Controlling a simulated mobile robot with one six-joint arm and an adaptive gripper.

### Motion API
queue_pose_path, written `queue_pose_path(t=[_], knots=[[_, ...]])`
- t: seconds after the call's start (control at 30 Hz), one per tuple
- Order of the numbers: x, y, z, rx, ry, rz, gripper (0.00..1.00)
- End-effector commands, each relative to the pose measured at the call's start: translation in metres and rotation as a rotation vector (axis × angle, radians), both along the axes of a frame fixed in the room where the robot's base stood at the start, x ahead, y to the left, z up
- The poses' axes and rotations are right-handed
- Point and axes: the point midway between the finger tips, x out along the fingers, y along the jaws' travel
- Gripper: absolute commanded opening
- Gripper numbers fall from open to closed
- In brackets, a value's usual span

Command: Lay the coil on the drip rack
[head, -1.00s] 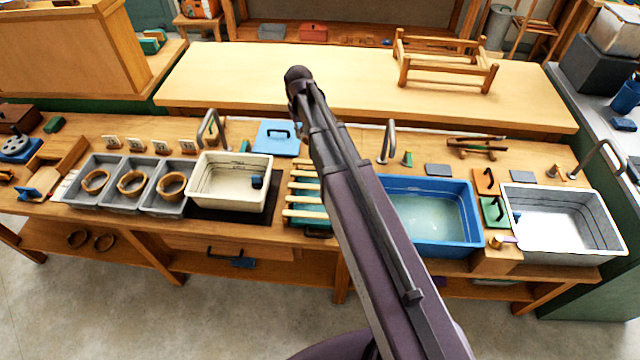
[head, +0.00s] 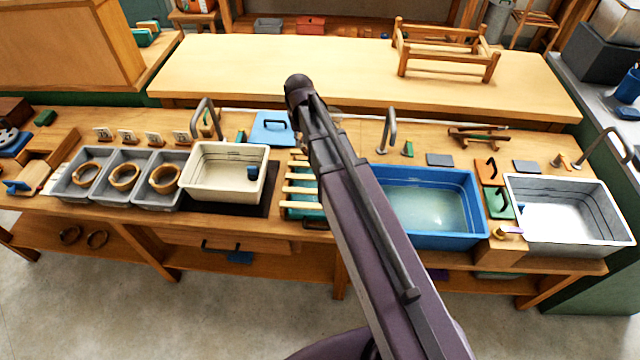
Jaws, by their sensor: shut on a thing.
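The drip rack (head: 300,190) appears to be the set of pale wooden slats over a teal tray in the middle of the bench; my arm covers its right part. Tan ring-shaped coils lie in three grey bins at the left: a left coil (head: 84,187), a middle coil (head: 123,188) and a right coil (head: 163,193). My dark arm rises across the middle of the view. My gripper and anything in it are hidden behind the arm. No coil shows on the visible slats.
A cream basin (head: 225,196) stands left of the rack, and a blue water tub (head: 430,235) stands right of it. A grey basin (head: 570,245) is at the far right. Upright taps (head: 388,130) stand behind the tubs. A long pale table (head: 330,75) behind is mostly clear.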

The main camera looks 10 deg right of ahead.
Motion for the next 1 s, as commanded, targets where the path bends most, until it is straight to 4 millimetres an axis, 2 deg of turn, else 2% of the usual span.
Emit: queue_pose_path(t=[0.03,0.6,0.8,1.0], knots=[[-0.012,0.0,-0.018,0.0,0.0,-0.022,0.0],[-0.094,-0.002,-0.11,-0.002,0.0,-0.297,0.0],[-0.111,-0.002,-0.127,-0.002,0.0,-0.359,0.0],[-0.116,-0.002,-0.13,-0.002,0.0,-0.382,0.0]])
